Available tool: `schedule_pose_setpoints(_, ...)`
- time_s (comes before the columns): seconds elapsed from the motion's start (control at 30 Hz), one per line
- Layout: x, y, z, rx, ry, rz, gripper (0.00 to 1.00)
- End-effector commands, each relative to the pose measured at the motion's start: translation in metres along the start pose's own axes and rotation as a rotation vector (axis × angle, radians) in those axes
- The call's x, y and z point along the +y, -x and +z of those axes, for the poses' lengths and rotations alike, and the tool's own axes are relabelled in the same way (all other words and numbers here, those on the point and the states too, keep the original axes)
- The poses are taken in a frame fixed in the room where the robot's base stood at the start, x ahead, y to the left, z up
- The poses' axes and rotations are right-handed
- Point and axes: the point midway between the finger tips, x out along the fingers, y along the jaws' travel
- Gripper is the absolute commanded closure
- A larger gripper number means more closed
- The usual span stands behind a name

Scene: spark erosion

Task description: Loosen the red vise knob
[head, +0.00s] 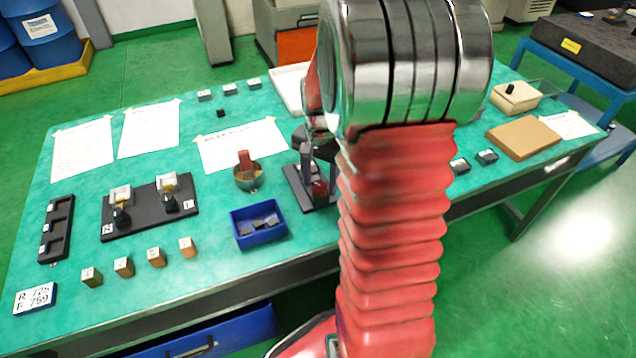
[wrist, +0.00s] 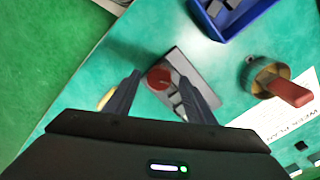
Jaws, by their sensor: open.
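The red vise knob (wrist: 159,79) is round and shows in the wrist view on top of a small grey vise (wrist: 183,66). My gripper (wrist: 160,77) is open, with its two dark fingers to either side of the knob in the picture. I see no contact, and the height gap is hard to judge. In the head view the vise base (head: 294,188) stands on the green table, partly hidden by my red-sleeved arm. A bit of red (head: 320,189) shows there, probably the knob.
A blue bin (head: 250,239) with dark pieces and a round pot (head: 240,181) with a red-handled tool stand left of the vise. A black fixture plate (head: 146,221) lies farther left. Paper sheets (head: 240,144) lie behind. A cardboard-coloured box (head: 523,137) is at right.

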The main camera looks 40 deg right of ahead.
Motion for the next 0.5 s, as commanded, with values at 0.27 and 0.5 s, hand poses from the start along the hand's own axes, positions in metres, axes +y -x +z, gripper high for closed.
schedule_pose_setpoints(0.27,-0.0003,-0.0098,-0.0001,0.001,0.000,-0.001,0.50)
schedule_pose_setpoints(0.5,-0.0004,-0.0096,0.0000,0.001,0.001,-0.001,0.56)
